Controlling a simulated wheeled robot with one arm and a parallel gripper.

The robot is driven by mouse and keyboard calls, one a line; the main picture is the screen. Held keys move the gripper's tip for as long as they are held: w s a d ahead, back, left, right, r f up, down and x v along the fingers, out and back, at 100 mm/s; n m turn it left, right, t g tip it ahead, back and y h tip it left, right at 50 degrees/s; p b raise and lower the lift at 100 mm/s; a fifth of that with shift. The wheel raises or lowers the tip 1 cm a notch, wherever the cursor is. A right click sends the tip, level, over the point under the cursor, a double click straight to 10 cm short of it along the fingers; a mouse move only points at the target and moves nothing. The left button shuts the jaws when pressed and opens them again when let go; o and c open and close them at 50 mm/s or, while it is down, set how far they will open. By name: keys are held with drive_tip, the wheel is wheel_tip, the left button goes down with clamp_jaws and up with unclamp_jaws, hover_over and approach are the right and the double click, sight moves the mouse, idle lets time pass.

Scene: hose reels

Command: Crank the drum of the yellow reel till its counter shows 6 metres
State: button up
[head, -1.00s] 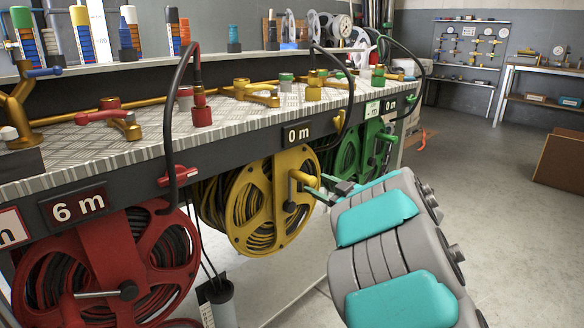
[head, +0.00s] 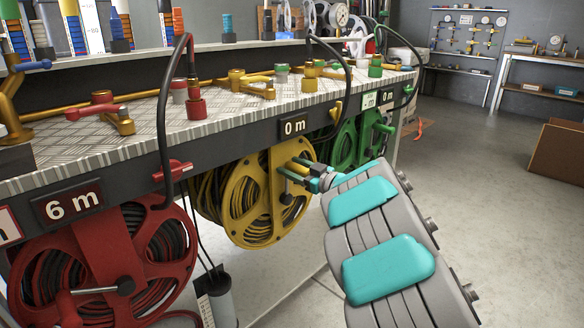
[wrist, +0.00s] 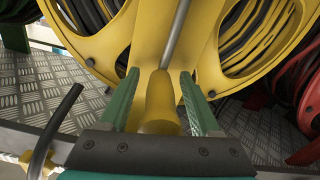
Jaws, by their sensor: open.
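The yellow reel (head: 262,198) hangs under the bench's front edge, between the red and green reels. Its counter (head: 294,127) reads 0 m. My gripper (head: 299,174) is at the crank on the reel's face, partly hiding it in the head view. In the wrist view my gripper (wrist: 158,82) is open, with one green finger on each side of the crank's yellow knob (wrist: 158,112). A grey metal rod (wrist: 177,30) shows beyond the knob. I cannot tell whether either finger touches the knob.
The red reel (head: 100,262), with its 6 m counter (head: 68,205), is at the left. The green reel (head: 345,148) is close behind my gripper, under another 0 m counter (head: 388,97). A black hose (head: 164,115) hangs over the bench edge. Open floor (head: 470,190) lies right.

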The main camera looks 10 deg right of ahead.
drive_tip(key=shift+w, duration=0.1)
clamp_jaws()
idle(0.5)
drive_tip(key=shift+a, duration=0.1)
idle(0.8)
